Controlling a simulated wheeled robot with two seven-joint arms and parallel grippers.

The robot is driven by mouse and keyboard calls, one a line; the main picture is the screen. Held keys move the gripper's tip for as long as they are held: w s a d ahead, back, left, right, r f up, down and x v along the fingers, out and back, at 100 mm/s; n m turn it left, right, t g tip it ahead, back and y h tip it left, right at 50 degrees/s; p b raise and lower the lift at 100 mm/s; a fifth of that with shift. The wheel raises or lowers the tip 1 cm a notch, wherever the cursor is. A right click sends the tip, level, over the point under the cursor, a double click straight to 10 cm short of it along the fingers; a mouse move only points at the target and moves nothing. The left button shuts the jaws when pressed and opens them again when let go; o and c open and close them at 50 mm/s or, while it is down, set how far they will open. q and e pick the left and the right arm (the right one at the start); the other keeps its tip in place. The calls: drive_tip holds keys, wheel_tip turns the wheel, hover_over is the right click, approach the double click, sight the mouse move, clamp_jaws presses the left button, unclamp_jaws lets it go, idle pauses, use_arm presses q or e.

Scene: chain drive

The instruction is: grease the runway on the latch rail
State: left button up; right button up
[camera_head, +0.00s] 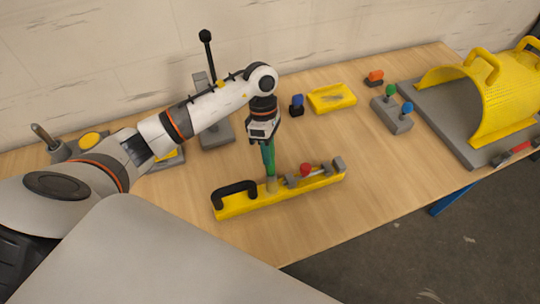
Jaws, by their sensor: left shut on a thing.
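The latch rail (250,205) is a long yellow bar lying on the wooden table, with a black handle (235,189) at its left end. Grey blocks and a red knob (305,169) sit on its right half. My left gripper (266,138) points down above the rail's middle and is shut on a green tool (268,158), held upright. The tool's lower end meets a small tan piece (271,185) on the rail; I cannot tell whether they touch or are one part. The runway surface is too small to make out. My right gripper is not in view.
A yellow tray (332,98), a small blue-topped object (297,104) and an orange piece (375,78) lie behind the rail. A grey block with green and blue knobs (391,115) and a yellow guard (490,95) stand right. A black-knobbed lever (208,62) stands behind my arm.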

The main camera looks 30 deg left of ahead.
use_arm(q)
wheel_tip(320, 180, up, 2)
drive_tip(key=shift+p, duration=0.35)
drive_tip(key=shift+r, duration=0.4)
drive_tip(key=shift+d+r+p, duration=0.1)
drive_tip(key=shift+r+p, duration=0.3)
drive_tip(key=shift+r, duration=0.3)
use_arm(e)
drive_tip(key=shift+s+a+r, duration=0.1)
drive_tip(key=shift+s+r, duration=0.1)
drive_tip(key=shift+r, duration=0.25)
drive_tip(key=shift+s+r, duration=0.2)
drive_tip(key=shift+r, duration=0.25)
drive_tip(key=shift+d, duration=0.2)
